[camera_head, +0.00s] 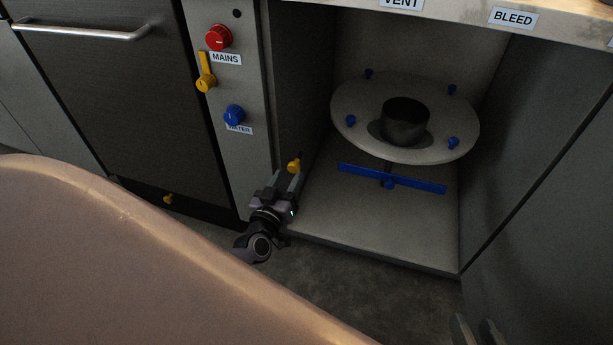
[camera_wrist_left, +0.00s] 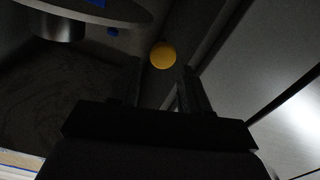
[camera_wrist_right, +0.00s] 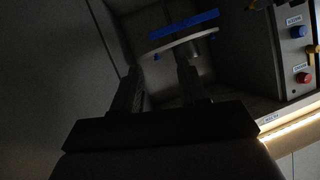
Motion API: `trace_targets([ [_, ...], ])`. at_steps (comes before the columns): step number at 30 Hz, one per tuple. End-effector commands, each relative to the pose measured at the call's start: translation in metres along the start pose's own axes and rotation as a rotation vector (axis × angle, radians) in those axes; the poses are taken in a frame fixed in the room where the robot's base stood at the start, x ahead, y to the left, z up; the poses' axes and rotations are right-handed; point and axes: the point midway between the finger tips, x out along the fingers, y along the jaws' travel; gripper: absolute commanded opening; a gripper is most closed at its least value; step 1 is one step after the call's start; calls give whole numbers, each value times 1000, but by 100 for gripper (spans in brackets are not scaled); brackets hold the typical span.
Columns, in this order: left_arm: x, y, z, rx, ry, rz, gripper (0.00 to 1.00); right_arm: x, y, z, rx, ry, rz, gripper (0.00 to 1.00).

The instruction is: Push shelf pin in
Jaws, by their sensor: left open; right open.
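A yellow knob-like pin (camera_head: 294,165), likely the shelf pin, sticks out at the left inner wall of the open cabinet. In the left wrist view its round yellow head (camera_wrist_left: 162,55) shows just ahead of the fingertips, between their lines. My left gripper (camera_head: 286,181) is open and empty, just below the pin in the head view; I cannot tell whether a finger touches it. A round grey shelf (camera_head: 365,95) with blue knobs and a dark cup-like cylinder (camera_head: 405,122) sits inside the cabinet. My right gripper (camera_head: 476,328) is open and empty at the bottom right.
A blue crossbar (camera_head: 422,183) lies under the round shelf. The left panel carries a red MAINS knob (camera_head: 218,37), a yellow lever (camera_head: 206,82) and a blue knob (camera_head: 234,114). Another yellow knob (camera_head: 168,199) is low on the left. The cabinet floor (camera_head: 350,225) front is clear.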

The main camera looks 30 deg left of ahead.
Motion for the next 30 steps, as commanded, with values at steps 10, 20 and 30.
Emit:
trace_targets([
  [10,32,-5,3,-4,12,-15,46,9,-6,5,36,16,-40,43],
  [20,69,-5,3,-4,8,-13,46,17,-17,5,93,37,-100,43],
  [30,75,-5,1,-3,8,-13,46,17,-19,3,103,40,-111,43],
])
